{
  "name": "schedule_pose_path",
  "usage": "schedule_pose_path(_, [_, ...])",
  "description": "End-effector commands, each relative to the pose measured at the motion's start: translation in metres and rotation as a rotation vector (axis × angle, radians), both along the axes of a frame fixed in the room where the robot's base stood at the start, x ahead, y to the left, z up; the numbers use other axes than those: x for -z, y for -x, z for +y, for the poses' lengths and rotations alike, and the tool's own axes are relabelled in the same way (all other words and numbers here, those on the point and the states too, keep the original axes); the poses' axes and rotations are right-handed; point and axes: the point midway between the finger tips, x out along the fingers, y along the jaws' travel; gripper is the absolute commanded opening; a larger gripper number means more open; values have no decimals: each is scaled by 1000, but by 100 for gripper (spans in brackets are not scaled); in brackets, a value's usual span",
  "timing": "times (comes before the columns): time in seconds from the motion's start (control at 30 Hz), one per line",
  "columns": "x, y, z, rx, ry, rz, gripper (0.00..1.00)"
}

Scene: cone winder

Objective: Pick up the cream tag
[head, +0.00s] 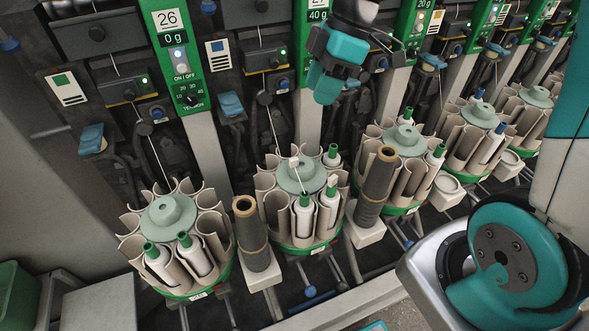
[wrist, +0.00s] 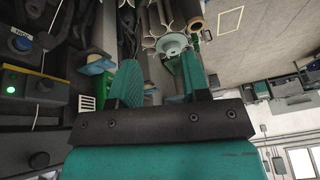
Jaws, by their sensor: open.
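My gripper (head: 325,88) hangs in front of the machine face, above and right of the second carousel (head: 263,190). In the wrist view its two green fingers are apart with nothing held between them (wrist: 158,62). I cannot tell for sure which thing is the cream tag. A small pale piece (head: 294,162) lies on that carousel's green hub, with a pale thread running down from it. Another small pale piece (head: 332,181) sits at the top of a bobbin in the same carousel. Both are below my gripper and apart from it.
Several carousels stand in a row, with dark tubes (head: 377,186) (head: 252,235) upright between them. Behind are green panels (head: 181,60) and off-white cards (head: 218,54) on the machine. A blue lever (head: 230,104) sticks out. A green bin (head: 18,297) is at lower left.

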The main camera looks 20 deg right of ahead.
Motion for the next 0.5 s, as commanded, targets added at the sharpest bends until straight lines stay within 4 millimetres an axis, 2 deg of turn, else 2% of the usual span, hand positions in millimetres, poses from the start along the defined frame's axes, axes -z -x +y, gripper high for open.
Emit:
schedule_pose_path(0.03, [18,-14,-14,-50,-4,-19,43])
schedule_pose_path(0.1, [29,-27,-27,-119,-9,-49,43])
schedule_pose_path(0.2, [39,-36,-36,-178,-13,-72,43])
schedule_pose_path(0.37, [61,-37,-28,-202,-14,-77,43])
schedule_pose_path(0.5, [91,-37,-14,-202,-15,-75,43])
